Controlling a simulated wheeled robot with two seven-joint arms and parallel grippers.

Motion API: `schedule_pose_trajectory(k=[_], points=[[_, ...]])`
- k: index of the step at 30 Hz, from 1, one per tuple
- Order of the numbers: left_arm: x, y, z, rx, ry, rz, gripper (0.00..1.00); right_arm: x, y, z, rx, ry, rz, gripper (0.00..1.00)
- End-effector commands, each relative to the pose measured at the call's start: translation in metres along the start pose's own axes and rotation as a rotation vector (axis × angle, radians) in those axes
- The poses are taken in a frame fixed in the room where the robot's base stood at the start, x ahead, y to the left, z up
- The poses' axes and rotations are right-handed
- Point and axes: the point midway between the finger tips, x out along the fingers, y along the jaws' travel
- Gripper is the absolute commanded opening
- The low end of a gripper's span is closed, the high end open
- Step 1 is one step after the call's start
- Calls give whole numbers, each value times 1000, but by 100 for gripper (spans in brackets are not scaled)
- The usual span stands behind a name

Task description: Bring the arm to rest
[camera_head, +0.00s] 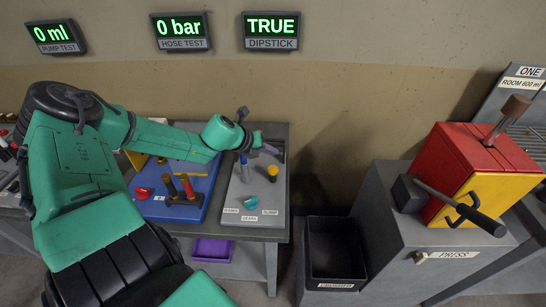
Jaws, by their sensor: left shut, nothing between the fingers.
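My left arm, green and black, comes in from the left and reaches over the workbench (262,234). My left gripper (266,147) is at its far end, small in the picture, over the back of the grey board (240,212). It is shut and empty. I cannot tell whether the gripper touches the blue piece. My right gripper is out of view.
A blue board (165,208) with red and brown-handled parts lies left of the grey board, partly behind my arm. A black bin (333,250) stands right of the bench. Farther right is a red and yellow press (480,165) with a long handle. Display signs (271,30) hang above.

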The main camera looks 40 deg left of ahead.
Motion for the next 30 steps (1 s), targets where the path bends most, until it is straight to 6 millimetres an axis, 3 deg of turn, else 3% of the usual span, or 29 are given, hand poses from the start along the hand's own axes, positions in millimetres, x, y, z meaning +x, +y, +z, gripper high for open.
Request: schedule_pose_trajectory(k=[17,20,24,30], points=[[4,-1,-7,-34,-3,-9,0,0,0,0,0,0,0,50],[20,-7,-34,-193,-24,-37,0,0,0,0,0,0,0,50],[41,-23,-90,-631,-86,-58,0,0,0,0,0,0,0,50],[32,-29,-157,-1328,-175,51,0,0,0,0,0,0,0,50]])
